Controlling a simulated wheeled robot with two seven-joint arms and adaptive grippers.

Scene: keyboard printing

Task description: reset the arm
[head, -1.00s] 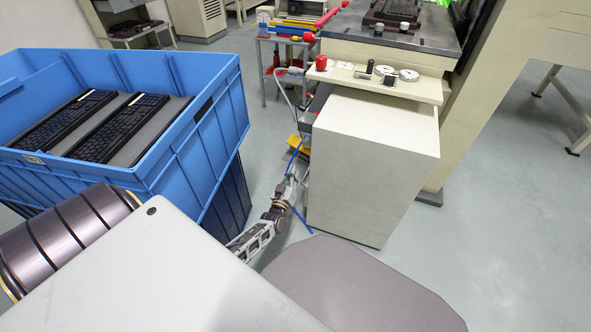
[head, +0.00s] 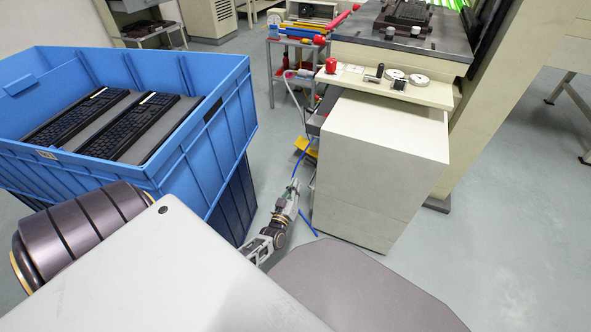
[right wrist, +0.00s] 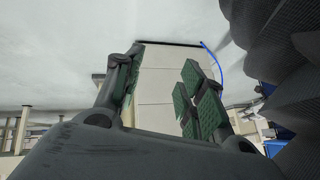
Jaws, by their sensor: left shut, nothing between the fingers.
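My left gripper (head: 293,187) shows small in the head view, low between the blue crate and the white cabinet. It is shut and empty, with its arm reaching up from the lower middle. My right gripper (right wrist: 163,85) shows in the right wrist view. Its green-padded fingers stand wide apart with nothing between them. A pale block-like body lies beyond the fingers. The right gripper is out of sight in the head view.
A blue crate (head: 215,150) holding black keyboards (head: 130,128) stands at the left. A white cabinet (head: 380,165) stands right of my left gripper, below a machine table (head: 440,52). A tool cart (head: 277,62) stands behind. Open floor (head: 510,190) lies at the right.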

